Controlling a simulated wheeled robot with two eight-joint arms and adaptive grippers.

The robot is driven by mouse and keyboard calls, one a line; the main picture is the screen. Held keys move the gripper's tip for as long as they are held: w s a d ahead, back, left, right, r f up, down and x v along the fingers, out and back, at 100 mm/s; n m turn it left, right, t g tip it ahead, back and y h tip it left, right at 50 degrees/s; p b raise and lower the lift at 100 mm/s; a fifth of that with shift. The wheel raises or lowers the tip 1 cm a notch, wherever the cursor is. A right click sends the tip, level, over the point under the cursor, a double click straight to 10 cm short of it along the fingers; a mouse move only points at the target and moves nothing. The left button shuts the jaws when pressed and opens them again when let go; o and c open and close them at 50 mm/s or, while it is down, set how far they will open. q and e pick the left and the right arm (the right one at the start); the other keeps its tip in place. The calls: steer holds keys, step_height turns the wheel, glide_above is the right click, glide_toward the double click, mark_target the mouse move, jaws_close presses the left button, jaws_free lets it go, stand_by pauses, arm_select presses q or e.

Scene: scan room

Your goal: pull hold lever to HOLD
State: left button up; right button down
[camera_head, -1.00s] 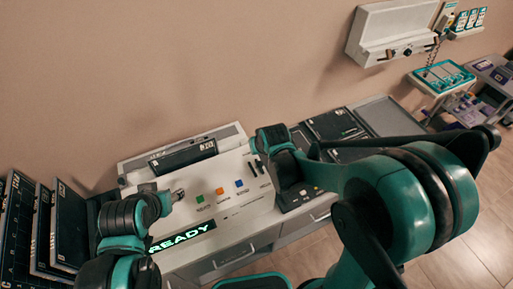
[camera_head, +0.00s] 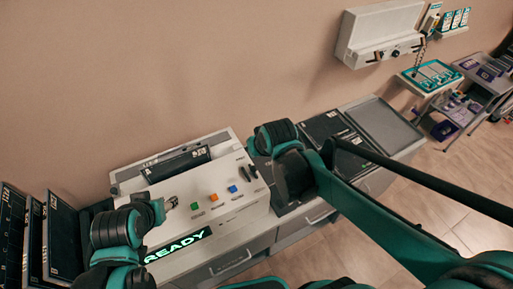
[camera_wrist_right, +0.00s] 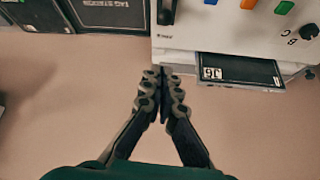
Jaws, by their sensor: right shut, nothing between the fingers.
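The white console (camera_head: 225,211) has green, orange and blue buttons and a lit READY display (camera_head: 178,246). Dark lever-like parts (camera_head: 253,171) sit at its right end. I cannot read which is the hold lever. In the right wrist view a black lever handle (camera_wrist_right: 166,12) stands on the console's edge, beside the blue button. My right gripper (camera_wrist_right: 163,75) is shut and empty, below that handle in the picture and apart from it. The head view hides its fingers behind my arm. My left gripper (camera_head: 170,203) is over the console's left part; its opening is unclear.
A dark labelled cassette (camera_wrist_right: 240,70) lies at the console's back edge. Black panels (camera_head: 62,240) stand at the left. A grey tray (camera_head: 385,124) is on the counter to the right. A wall unit (camera_head: 378,35) hangs beyond, with a trolley (camera_head: 482,85) beside it.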

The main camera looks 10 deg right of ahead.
steer(key=shift+v, duration=1.15)
arm_select(q)
step_height(320, 180, down, 14)
steer(key=b, duration=1.3)
steer(key=shift+r+b, duration=0.2)
steer(key=shift+b, duration=0.15)
steer(key=shift+r, duration=0.1)
arm_select(e)
steer(key=s+d+f+m+h, duration=0.1)
steer(key=s+d+f, duration=0.6)
steer(key=s+f, duration=0.5)
steer(key=shift+d+f+t, duration=0.2)
steer(key=shift+f+t, duration=0.2)
steer(key=shift+f, duration=0.5)
